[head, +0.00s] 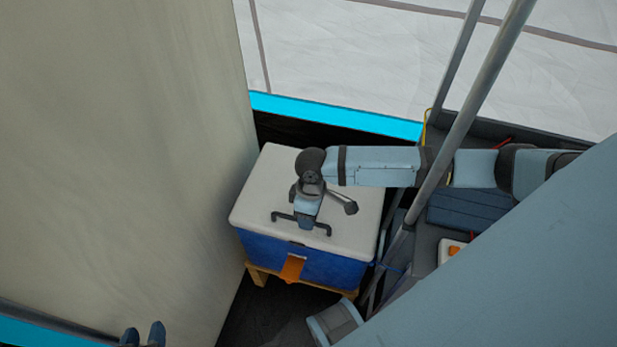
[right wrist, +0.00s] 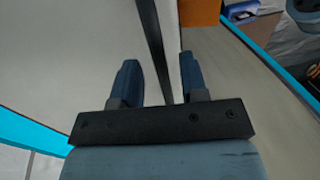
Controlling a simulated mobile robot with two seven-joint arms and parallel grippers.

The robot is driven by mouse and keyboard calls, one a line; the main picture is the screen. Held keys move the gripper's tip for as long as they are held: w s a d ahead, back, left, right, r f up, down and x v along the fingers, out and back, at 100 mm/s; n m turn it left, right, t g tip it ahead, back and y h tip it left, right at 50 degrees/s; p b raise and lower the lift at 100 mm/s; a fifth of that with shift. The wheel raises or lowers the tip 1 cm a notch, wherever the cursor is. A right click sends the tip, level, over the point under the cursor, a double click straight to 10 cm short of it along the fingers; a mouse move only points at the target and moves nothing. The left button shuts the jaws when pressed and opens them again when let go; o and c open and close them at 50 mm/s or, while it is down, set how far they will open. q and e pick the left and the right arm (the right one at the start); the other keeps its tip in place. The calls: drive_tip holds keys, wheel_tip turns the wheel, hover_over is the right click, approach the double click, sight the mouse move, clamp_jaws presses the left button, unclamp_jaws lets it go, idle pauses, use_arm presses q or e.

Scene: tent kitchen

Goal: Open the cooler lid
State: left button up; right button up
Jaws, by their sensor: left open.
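The cooler (head: 340,262) has a blue body, a white lid (head: 350,215) and an orange latch (head: 292,268) on its front. It stands on a low wooden stand, and the lid looks closed.
A dark blue folded item (head: 468,208) lies farther right. Dark floor (head: 245,310) shows in front.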

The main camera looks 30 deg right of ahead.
use_arm(q)
drive_tip(key=shift+r, duration=0.1)
use_arm(e)
drive_tip(key=shift+f, duration=0.4)
